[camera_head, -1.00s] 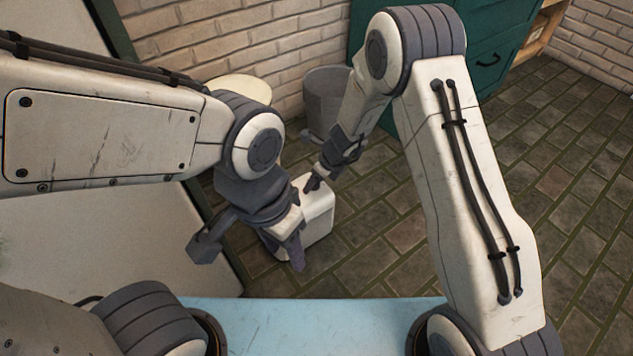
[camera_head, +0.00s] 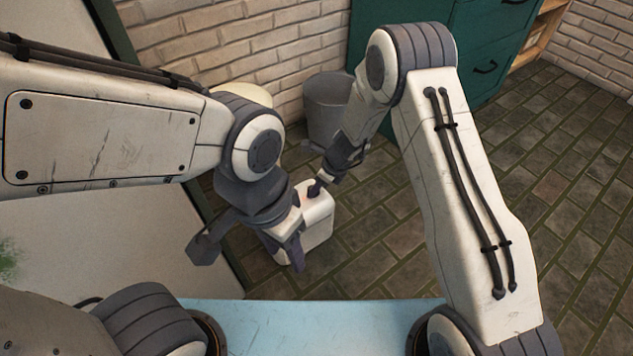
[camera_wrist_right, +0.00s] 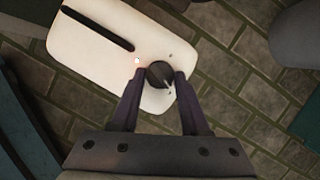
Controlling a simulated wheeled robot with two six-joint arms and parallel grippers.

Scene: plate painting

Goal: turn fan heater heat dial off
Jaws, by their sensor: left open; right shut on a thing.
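The white fan heater (camera_head: 318,226) stands on the tiled floor in the middle of the head view, partly hidden by my left gripper. In the right wrist view its white top (camera_wrist_right: 95,55) shows a dark slot, a small glowing light and the round dark heat dial (camera_wrist_right: 159,74). My right gripper (camera_wrist_right: 161,76) is shut on the dial, with one finger on each side of it. In the head view my right gripper (camera_head: 316,188) reaches down onto the heater's top. My left gripper (camera_head: 250,250) is open in front of the heater, its fingers spread apart.
A grey bin (camera_head: 327,105) stands behind the heater by the brick wall. A green drawer cabinet (camera_head: 485,55) is at the back right. A light blue surface (camera_head: 310,325) lies in the foreground. The tiled floor (camera_head: 570,200) to the right is open.

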